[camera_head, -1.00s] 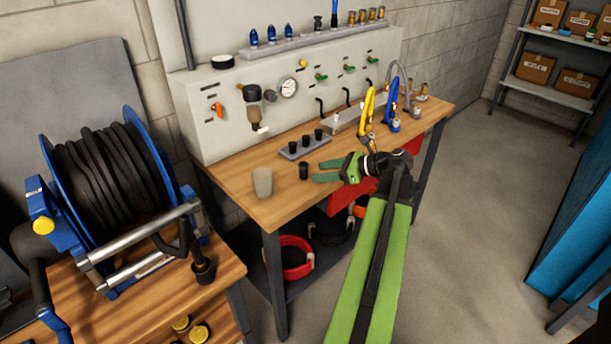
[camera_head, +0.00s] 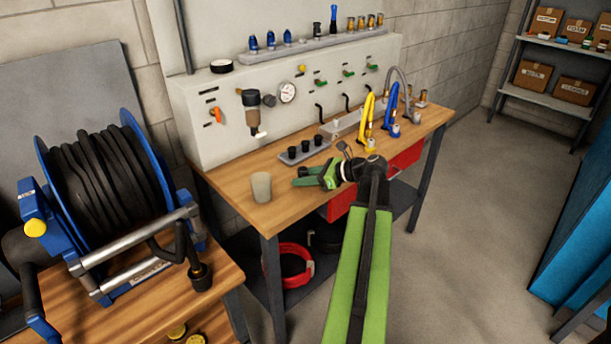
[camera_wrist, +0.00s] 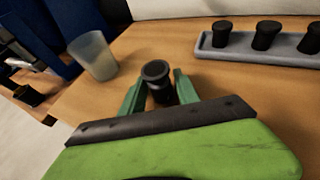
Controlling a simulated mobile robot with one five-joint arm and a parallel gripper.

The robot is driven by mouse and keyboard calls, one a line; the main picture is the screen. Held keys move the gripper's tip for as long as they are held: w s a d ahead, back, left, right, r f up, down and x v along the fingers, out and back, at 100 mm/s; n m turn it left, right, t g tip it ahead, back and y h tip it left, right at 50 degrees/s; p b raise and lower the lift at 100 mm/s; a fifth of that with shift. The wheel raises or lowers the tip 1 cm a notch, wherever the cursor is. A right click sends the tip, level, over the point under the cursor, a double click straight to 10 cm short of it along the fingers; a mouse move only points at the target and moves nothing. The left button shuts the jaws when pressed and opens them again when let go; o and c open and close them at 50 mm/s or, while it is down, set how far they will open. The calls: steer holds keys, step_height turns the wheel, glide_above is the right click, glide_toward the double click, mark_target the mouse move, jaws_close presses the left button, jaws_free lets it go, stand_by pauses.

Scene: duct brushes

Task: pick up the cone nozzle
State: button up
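A small black nozzle with a flared rim (camera_wrist: 157,72) stands alone on the wooden bench, between my gripper's fingers in the wrist view; I take it as the cone nozzle. In the head view its top (camera_head: 302,171) shows only in part beside the green fingertips. My gripper (camera_head: 303,177) is low over the bench and points left. Its two green fingers, also in the wrist view (camera_wrist: 157,88), are apart, one on each side of the nozzle. Slight gaps seem to remain, but contact is hard to judge.
A grey tray (camera_head: 286,160) with three black nozzles stands behind my gripper. A translucent cup (camera_head: 261,187) is to the left on the bench (camera_head: 232,188). Yellow (camera_head: 367,108) and blue (camera_head: 390,106) hose pieces stand at the right. A hose reel (camera_head: 110,180) is at the far left.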

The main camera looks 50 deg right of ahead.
mark_target(304, 169)
jaws_close()
steer(key=shift+r+p, duration=0.65)
step_height(304, 169, up, 4)
steer(key=p, duration=0.4)
steer(key=d+r+p, duration=0.5)
steer(key=d, duration=0.6)
steer(key=shift+d+r+p, duration=0.35)
